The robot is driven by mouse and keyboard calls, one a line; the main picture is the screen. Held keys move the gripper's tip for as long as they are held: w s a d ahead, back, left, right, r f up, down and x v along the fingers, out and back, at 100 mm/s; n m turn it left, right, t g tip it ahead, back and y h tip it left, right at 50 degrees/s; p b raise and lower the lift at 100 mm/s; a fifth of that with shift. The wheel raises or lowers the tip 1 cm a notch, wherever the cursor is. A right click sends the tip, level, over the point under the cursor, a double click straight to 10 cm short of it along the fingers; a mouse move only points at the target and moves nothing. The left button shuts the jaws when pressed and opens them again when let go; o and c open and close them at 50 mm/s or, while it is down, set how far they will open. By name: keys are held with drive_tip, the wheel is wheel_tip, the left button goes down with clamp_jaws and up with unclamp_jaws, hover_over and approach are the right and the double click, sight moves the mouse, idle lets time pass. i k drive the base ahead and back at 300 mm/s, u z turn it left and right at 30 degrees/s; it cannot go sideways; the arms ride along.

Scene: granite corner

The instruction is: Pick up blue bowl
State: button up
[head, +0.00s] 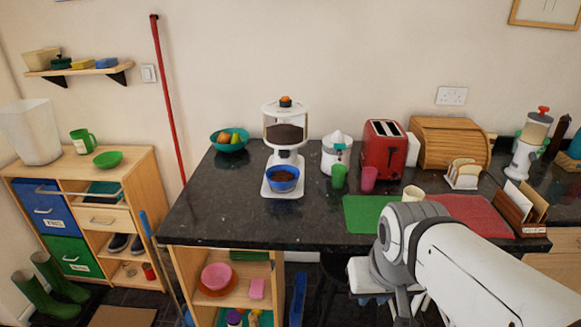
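A blue bowl (283,185) sits upright on the white base of a grinder (285,133) on the dark granite counter (225,212). It holds brown grounds, and the grinder's body is right above it. My white and grey arm comes in at the lower right, in front of the counter's edge and well apart from the bowl. I cannot make out my gripper's fingers; they are hidden or out of frame.
A teal bowl of fruit (229,146) stands to the left. A juicer (337,153), green cup (339,176), pink cup (369,179) and red toaster (384,149) stand to the right. Green (362,213) and red mats lie near my arm. The counter in front of the bowl is clear.

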sight(281, 177)
drive_tip(key=i, duration=1)
drive_tip(key=z, duration=0.05)
